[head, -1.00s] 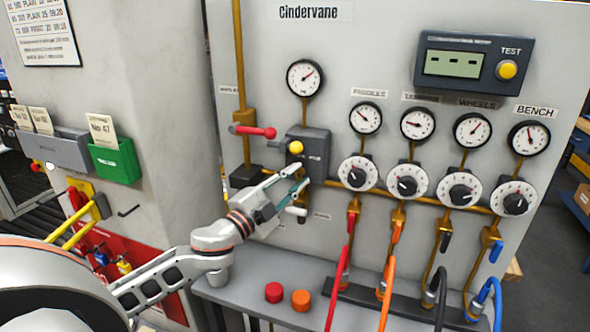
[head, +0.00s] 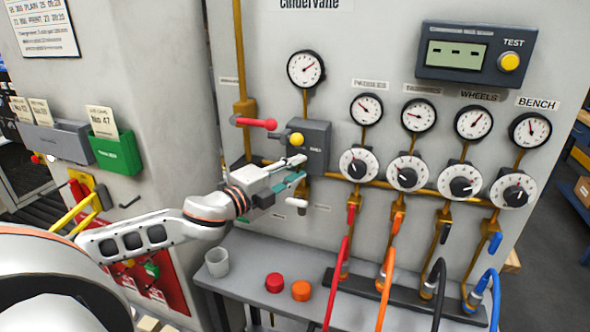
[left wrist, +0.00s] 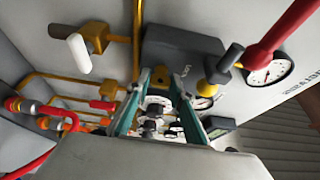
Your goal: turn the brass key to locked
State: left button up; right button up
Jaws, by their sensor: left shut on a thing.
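My left gripper (head: 298,170) is at the front of the grey box (head: 315,142) on the panel. In the left wrist view its two teal-padded fingers (left wrist: 158,100) reach to the grey box (left wrist: 185,45), which has lettering on its face. They are closed on a small brass-brown piece (left wrist: 160,77), which looks like the brass key. In the head view the fingers hide the key. Its exact turn angle cannot be told. My right gripper is not in view.
A yellow knob (head: 296,139) sits on the box, close above my fingers. A red lever (head: 258,123) is up and left, and a white-tipped handle (head: 297,203) is below. Dials (head: 359,165) and hoses (head: 339,270) are to the right. A cup (head: 217,262) stands on the shelf below.

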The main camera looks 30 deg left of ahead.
pick_arm(q)
jog(key=o, duration=1.1)
jog(key=s+a, duration=0.2)
jog(key=s, duration=0.9)
jog(key=shift+s, duration=0.4)
dwell(0.3)
